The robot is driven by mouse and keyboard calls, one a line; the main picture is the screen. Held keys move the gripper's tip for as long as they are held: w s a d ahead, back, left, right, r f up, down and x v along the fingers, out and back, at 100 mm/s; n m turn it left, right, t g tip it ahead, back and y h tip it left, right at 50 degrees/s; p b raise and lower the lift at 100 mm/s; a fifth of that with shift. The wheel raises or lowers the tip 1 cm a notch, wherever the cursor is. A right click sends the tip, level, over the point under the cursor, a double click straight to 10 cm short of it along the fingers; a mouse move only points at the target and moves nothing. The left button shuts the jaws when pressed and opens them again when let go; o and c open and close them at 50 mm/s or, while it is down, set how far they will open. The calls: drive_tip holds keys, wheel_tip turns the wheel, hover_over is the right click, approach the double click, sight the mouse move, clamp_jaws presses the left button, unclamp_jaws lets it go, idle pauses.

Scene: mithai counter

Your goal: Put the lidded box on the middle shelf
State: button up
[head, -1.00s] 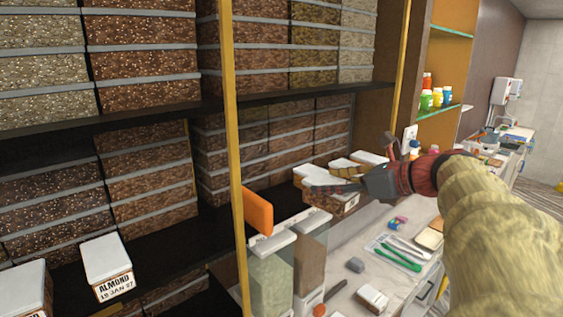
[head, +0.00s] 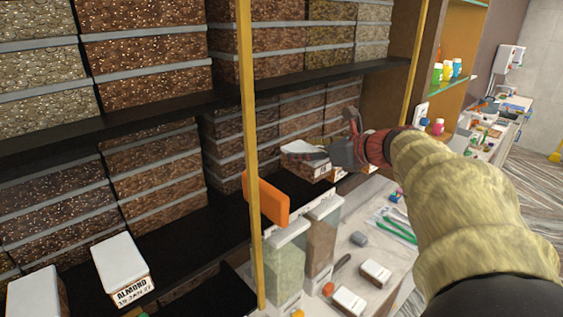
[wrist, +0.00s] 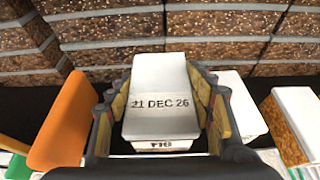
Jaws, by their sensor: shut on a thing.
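A white-lidded box (wrist: 158,85) marked "21 DEC 26" sits between the two fingers of my gripper (wrist: 160,108) in the wrist view. A second label on its front, upside down, seems to read FIG. In the head view my gripper (head: 335,156) reaches left from the right side, shut on the box (head: 302,148), in front of the stacked boxes in the rack. The box's underside is hidden. A dark shelf board (head: 160,117) crosses the rack above, and a lower dark shelf (head: 205,228) lies below; I cannot tell which is the middle shelf.
A yellow post (head: 250,130) and an orange panel (head: 266,199) stand left of my gripper. White-lidded boxes stand lower left, including an ALMOND box (head: 122,268). Another white-lidded box (wrist: 298,118) shows right in the wrist view. Clear bins (head: 288,262) and small items occupy the counter (head: 340,285).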

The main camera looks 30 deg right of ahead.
sight(301, 167)
drive_tip(key=shift+w+f, duration=0.8)
drive_tip(key=shift+f, duration=0.1)
drive_tip(key=f, duration=0.3)
drive_tip(key=shift+w+p, duration=0.3)
drive_tip(key=shift+p, duration=0.1)
drive_tip(key=shift+f, duration=0.4)
drive_tip(key=shift+f, duration=0.1)
drive_tip(key=shift+f, duration=0.15)
drive_tip(key=o, duration=1.4)
